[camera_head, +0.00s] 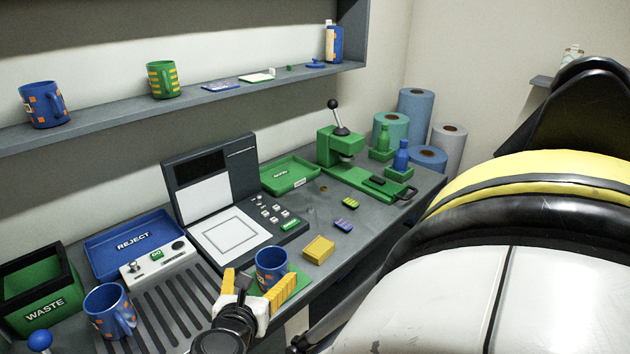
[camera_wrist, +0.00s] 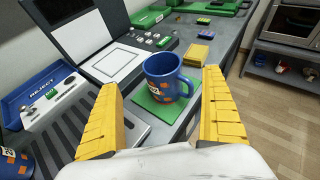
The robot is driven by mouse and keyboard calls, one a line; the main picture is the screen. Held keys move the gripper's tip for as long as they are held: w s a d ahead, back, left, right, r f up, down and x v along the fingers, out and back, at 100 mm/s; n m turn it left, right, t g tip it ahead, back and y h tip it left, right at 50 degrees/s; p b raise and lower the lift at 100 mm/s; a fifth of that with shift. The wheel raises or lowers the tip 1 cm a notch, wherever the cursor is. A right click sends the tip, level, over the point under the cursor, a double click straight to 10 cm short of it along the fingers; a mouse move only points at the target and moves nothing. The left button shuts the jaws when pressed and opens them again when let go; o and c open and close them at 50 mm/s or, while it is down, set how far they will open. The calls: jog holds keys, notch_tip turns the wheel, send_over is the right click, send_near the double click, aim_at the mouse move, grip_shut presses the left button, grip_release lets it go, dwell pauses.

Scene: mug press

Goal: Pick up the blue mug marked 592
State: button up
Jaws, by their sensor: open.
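A blue mug with orange squares (camera_head: 271,268) stands upright on a green mat (camera_head: 296,284) near the counter's front edge. It also shows in the wrist view (camera_wrist: 163,84), with its handle to the right and a pale label on its side too small to read. My gripper (camera_head: 257,291) is open, its yellow fingers (camera_wrist: 164,112) on either side of the mug's near side, with nothing held. A second blue mug (camera_head: 107,310) stands left by the slotted tray. A third blue mug (camera_head: 43,104) is on the shelf. I cannot read the number 592 on any of them.
A slotted grey drip tray (camera_head: 170,310) lies left of my gripper. A yellow block (camera_head: 319,250) lies just right of the mat. Behind are a flat press panel (camera_head: 235,237), a blue REJECT tray (camera_head: 130,242) and a green press (camera_head: 345,160).

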jog(key=b, duration=0.1)
send_near(275, 253)
jog(key=w, duration=0.1)
jog(key=b+x, duration=0.1)
jog(key=x, duration=0.2)
jog(key=b+x, duration=0.1)
jog(key=x, duration=0.1)
jog(key=shift+a+f+b, duration=0.1)
jog(key=shift+f+b, duration=0.2)
jog(key=shift+s+r, duration=0.1)
jog(key=c, duration=1.5)
